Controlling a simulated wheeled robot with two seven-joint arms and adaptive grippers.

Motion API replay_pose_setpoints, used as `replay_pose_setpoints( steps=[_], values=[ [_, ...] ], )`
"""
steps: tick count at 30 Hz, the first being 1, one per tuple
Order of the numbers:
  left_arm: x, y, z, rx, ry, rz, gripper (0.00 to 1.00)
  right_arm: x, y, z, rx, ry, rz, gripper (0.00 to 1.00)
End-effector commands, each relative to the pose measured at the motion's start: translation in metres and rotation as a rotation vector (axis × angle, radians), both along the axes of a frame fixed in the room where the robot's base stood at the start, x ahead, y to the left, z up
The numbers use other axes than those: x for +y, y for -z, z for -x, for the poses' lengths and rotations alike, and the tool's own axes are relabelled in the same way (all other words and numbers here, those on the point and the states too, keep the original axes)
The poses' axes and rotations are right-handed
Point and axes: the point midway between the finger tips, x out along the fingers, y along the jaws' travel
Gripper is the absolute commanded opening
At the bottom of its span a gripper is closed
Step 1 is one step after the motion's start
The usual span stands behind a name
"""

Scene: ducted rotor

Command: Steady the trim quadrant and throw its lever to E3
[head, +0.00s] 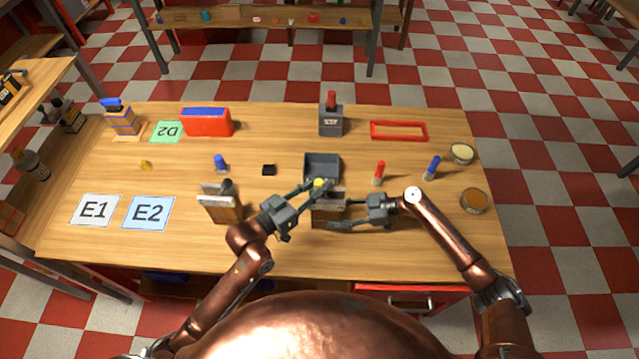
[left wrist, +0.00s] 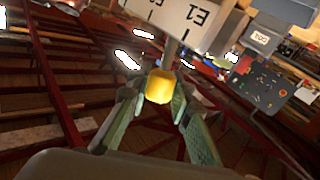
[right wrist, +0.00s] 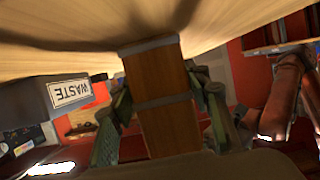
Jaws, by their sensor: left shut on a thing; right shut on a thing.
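The trim quadrant (head: 328,208) stands near the front middle of the table. My right gripper (head: 346,211) is shut on its wooden body, which also shows banded in grey between the fingers in the right wrist view (right wrist: 165,115). The lever's yellow knob (head: 319,184) is at the top of the quadrant. My left gripper (head: 314,188) is shut on this knob, seen between its fingertips in the left wrist view (left wrist: 159,87). The white scale plate (left wrist: 180,15) shows E1 there. The other marks and the lever's exact setting cannot be read.
A grey waste bin (head: 322,167) stands just behind the quadrant. A wooden block with grey plates (head: 220,203) stands left of my left gripper. Red (head: 378,173) and blue (head: 431,168) pieces stand to the right.

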Motion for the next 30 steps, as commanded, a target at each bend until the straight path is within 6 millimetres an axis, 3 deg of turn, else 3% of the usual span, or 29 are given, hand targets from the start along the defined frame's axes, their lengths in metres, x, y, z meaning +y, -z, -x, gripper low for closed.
replay_pose_setpoints(
  steps=[10,30],
  values=[
    [-0.014,-0.003,0.001,-0.003,0.005,-0.123,0.0,-0.001,0.001,0.0,0.002,0.002,0.002,0.23],
    [-0.059,0.005,0.0,-0.003,0.004,-0.648,0.0,-0.001,0.002,0.0,0.001,0.001,0.002,0.22]
  ],
)
